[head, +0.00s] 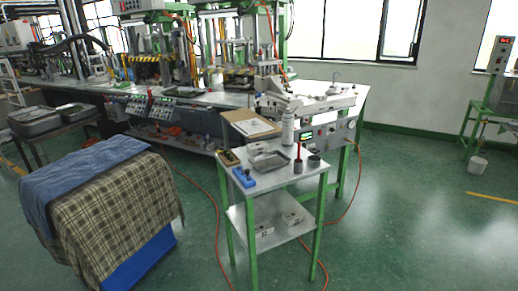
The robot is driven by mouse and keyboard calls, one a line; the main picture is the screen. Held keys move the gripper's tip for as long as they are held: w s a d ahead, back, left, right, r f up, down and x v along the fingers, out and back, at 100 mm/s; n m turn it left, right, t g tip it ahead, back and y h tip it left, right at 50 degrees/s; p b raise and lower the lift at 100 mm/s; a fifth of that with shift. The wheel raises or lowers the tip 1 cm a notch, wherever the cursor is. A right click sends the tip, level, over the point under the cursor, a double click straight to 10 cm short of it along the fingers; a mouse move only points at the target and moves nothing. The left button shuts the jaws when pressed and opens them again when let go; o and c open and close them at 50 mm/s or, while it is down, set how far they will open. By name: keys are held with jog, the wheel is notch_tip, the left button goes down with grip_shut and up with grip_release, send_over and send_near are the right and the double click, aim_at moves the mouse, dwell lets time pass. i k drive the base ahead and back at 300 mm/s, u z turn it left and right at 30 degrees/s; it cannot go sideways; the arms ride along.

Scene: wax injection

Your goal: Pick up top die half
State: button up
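I cannot tell for certain which thing is the top die half. A small pale block (257,147) lies on the top of the small green-legged table (284,182). Two more pale blocks, one on the left (263,229) and one on the right (292,218), lie on that table's lower shelf. All are small and far off, and none is seen in a grip. My gripper is not in view.
The table top also holds a metal tray (270,161), a blue tool (244,177), a bottle (287,127) and a red-handled item (298,155). A cloth-covered stack (110,195) stands left. Orange hoses (217,215) cross the green floor. The floor at right is open.

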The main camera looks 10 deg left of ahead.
aim_at(260, 147)
jog(key=u, duration=0.5)
jog(key=k, duration=1.3)
jog(key=u, duration=0.75)
jog(key=i, duration=4)
jog(key=z, duration=0.9)
jog(key=i, duration=1.2)
jog(key=z, duration=1.2)
jog(key=i, duration=0.75)
jog(key=z, duration=0.3)
jog(key=k, duration=0.3)
jog(key=z, duration=0.05)
